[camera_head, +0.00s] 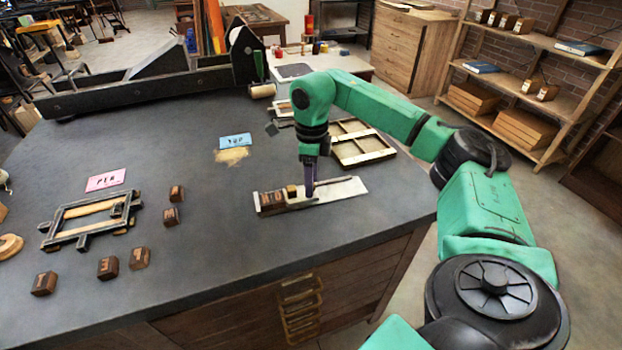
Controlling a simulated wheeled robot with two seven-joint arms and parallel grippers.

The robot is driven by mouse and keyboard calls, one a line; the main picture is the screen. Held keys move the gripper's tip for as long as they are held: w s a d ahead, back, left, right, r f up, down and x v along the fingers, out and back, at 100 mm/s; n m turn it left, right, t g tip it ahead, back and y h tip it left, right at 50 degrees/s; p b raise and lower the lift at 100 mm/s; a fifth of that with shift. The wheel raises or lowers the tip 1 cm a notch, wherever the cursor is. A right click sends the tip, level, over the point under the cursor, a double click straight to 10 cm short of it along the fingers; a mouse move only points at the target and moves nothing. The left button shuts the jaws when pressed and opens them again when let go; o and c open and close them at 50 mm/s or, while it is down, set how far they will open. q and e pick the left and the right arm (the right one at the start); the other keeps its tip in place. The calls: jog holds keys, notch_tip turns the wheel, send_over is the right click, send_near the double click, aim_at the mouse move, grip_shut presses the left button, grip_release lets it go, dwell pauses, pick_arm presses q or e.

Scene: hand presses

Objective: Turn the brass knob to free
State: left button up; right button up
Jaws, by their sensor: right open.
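A pale metal composing stick (340,190) lies on the dark worktop, with small brown type blocks (270,199) in its left end. A small yellow-gold piece beside the blocks looks like the brass knob (292,191); its setting is too small to read. My right gripper (310,192) points down over the middle of the stick, just right of the knob. Its dark fingers are open, seen edge-on; I cannot tell if they touch the stick. My left gripper is not in view.
A metal frame (62,231) and several loose type blocks (139,258) lie at the left. A pink card (105,180) and a blue card (235,141) lie behind. A black press (150,85) stands at the back.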

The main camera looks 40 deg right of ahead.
jog(key=shift+f, duration=0.1)
grip_shut()
jog(key=shift+n, duration=0.3)
jog(key=n+p, duration=0.1)
jog(key=n, duration=0.2)
jog(key=shift+w, duration=0.1)
jog(key=n+p, duration=0.1)
jog(key=n, duration=0.3)
jog(key=shift+n, duration=0.4)
jog(key=n+p, duration=0.1)
jog(key=n, duration=0.3)
jog(key=shift+n, duration=0.3)
jog(key=n, duration=0.4)
jog(key=shift+n, duration=0.4)
